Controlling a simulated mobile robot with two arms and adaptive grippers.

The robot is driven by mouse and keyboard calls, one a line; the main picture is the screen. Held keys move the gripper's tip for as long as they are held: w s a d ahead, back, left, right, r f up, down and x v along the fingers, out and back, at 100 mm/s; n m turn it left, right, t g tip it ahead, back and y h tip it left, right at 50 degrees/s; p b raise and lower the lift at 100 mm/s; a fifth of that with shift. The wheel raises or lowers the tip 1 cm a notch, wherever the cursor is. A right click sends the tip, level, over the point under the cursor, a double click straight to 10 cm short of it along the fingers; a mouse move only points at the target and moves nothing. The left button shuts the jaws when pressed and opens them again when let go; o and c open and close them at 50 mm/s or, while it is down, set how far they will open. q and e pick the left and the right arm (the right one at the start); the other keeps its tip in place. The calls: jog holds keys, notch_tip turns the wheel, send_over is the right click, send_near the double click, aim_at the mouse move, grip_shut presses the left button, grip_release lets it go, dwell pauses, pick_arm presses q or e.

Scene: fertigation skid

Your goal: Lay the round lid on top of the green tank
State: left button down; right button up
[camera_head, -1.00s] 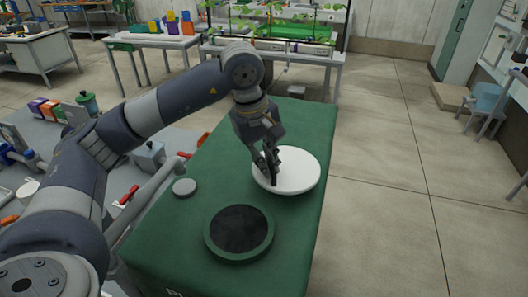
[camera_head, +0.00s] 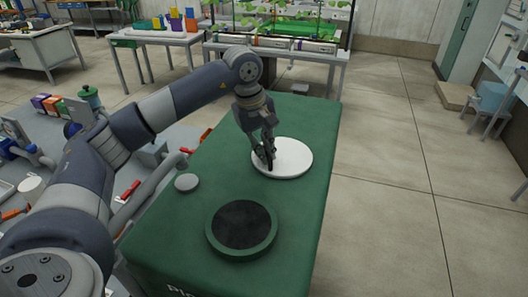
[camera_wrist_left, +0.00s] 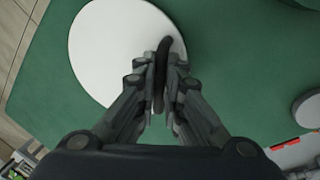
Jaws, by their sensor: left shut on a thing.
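The round lid (camera_head: 290,160) is a flat white disc with a dark upright handle near its edge. It is over the far part of the flat green top; I cannot tell whether it touches that top. The green tank (camera_head: 175,226) has a raised round rim (camera_head: 267,243) around a dark opening, nearer me and left of the lid. My left gripper (camera_head: 264,160) is shut on the lid's handle. In the left wrist view its fingers (camera_wrist_left: 163,90) close on both sides of the handle, and the white lid (camera_wrist_left: 110,45) shows beyond. My right gripper is not in view.
A small grey round cap (camera_head: 187,182) stands on the green top, left of the opening. A grey bench (camera_head: 128,156) with red-handled pipework and a green-topped bottle (camera_head: 89,96) lies to the left. Tables with colored bins and plants stand behind.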

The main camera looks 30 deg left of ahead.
pick_arm(q)
jog(key=shift+s, duration=0.1)
jog(key=c, duration=1.7)
grip_release()
jog(key=b+v, duration=0.2)
jog(key=v, duration=1)
